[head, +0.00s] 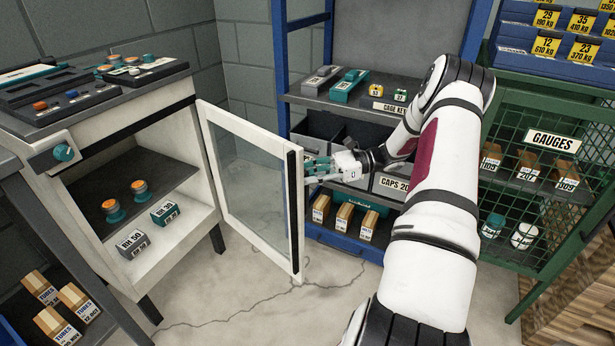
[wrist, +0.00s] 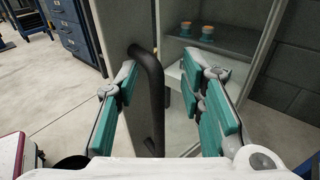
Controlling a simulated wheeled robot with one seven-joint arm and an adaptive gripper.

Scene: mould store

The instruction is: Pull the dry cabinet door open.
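The dry cabinet (head: 100,165) stands at the left with its front uncovered. Its white-framed glass door (head: 203,150) is swung well out to the right, hinged beside the cabinet's right front edge. A long dark handle (head: 293,205) runs along the door's free edge. My gripper (head: 314,170) is at this edge, on the handle side. In the wrist view, the black handle (wrist: 150,100) stands between the two teal-padded fingers of my open gripper (wrist: 165,90). A gap shows on the right of the handle; contact on the left is unclear.
Inside the cabinet are orange-topped jars (head: 112,210) and RH boxes (head: 132,243). A blue shelf rack (head: 283,60) with bins stands close behind my gripper. A green mesh gauge cabinet (head: 545,215) is at the right. The floor (head: 250,305) before the door is clear.

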